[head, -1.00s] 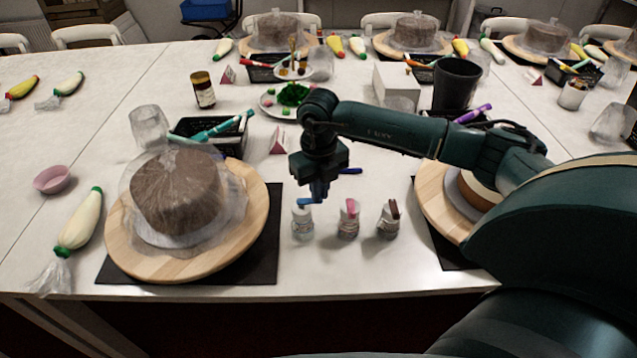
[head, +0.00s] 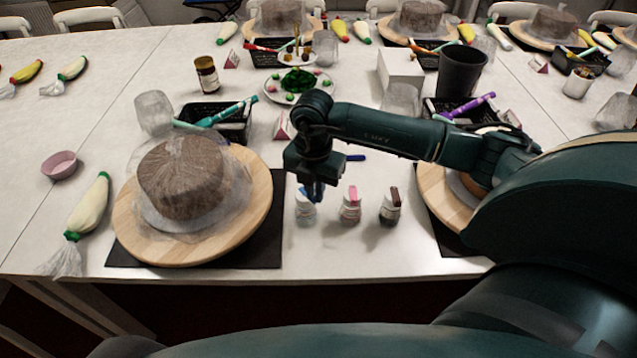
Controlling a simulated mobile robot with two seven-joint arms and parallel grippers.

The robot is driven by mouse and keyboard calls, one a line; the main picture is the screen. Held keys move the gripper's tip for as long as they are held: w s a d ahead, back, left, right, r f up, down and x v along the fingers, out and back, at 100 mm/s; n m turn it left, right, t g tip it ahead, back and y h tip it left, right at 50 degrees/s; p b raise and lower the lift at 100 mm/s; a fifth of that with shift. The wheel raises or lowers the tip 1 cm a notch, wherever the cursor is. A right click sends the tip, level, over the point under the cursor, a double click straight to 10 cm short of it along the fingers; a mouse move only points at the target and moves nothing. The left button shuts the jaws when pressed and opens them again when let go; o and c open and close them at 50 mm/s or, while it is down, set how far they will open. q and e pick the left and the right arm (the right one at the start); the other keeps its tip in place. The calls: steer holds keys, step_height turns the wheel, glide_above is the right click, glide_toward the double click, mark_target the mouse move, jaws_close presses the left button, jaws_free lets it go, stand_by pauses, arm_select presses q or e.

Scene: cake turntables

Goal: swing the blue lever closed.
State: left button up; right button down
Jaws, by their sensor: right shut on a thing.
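Three small clear bottles stand in a row on the white table, each with a coloured flip lever on top. The left bottle (head: 305,213) has the blue lever (head: 303,192), the middle one a pink lever (head: 352,193), the right one a brown lever (head: 394,197). My right gripper (head: 315,192) points down at the left bottle's top, its fingers shut on the blue lever. The fingers partly cover the lever, so its exact angle is hard to tell. The bottle is upright on the table. My left gripper is not in view.
A wrapped cake (head: 180,178) on a wooden turntable (head: 205,252) stands left of the bottles. Another turntable (head: 440,200) is at right, partly behind my arm. A blue marker (head: 355,157) lies behind the bottles. The table in front of them is clear.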

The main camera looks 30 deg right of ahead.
steer(key=shift+a+m+p, duration=0.15)
steer(key=shift+a+m, duration=0.15)
steer(key=shift+m, duration=0.4)
steer(key=shift+a+m+p, duration=0.15)
steer(key=shift+a+m, duration=0.15)
steer(key=shift+m, duration=0.4)
steer(key=c, duration=1.5)
jaws_free()
step_height(320, 180, up, 13)
steer(key=b, duration=0.1)
steer(key=shift+w, duration=0.1)
